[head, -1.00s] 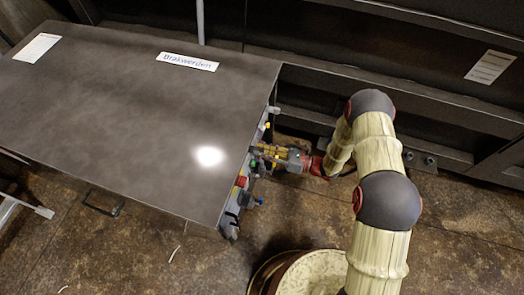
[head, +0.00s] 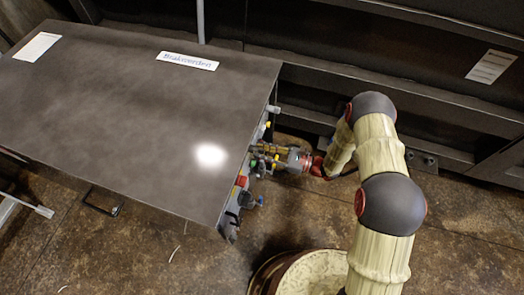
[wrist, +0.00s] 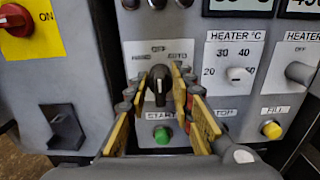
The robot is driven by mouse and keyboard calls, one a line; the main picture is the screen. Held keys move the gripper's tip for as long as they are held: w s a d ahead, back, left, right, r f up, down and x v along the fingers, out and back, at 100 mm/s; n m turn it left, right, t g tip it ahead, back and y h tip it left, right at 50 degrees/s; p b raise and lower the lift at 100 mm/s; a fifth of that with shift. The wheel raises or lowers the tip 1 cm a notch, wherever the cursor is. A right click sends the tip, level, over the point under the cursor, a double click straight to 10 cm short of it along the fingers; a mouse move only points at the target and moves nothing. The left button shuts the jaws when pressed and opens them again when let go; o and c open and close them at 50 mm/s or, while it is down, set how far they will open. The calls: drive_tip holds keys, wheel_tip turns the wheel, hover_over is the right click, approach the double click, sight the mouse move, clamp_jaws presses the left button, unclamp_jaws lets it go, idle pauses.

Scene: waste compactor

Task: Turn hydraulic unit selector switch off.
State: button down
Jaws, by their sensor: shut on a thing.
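The selector switch (wrist: 159,82) is a black knob on a light plate in the middle of the wrist view. Above it are small labels, the top one reading OFF; the knob stands nearly upright below that label. My gripper (wrist: 161,86) has its yellow-and-grey fingers on both sides of the knob, shut on it. Exact finger contact is hard to see. In the head view my gripper (head: 266,151) is at the control panel on the right edge of the large grey cabinet; the knob is hidden there.
A green start button (wrist: 162,135) sits just below the switch. Heater knobs (wrist: 238,74) and a yellow button (wrist: 271,129) are to the right. A red rotary switch on a yellow plate (wrist: 45,30) is at upper left. The floor (head: 160,245) before the cabinet is mostly clear.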

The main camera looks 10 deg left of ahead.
drive_tip(key=c, duration=1.9)
unclamp_jaws()
drive_tip(key=shift+d, duration=0.1)
drive_tip(key=d, duration=1.2)
drive_tip(key=shift+s, duration=0.4)
drive_tip(key=shift+a, duration=0.1)
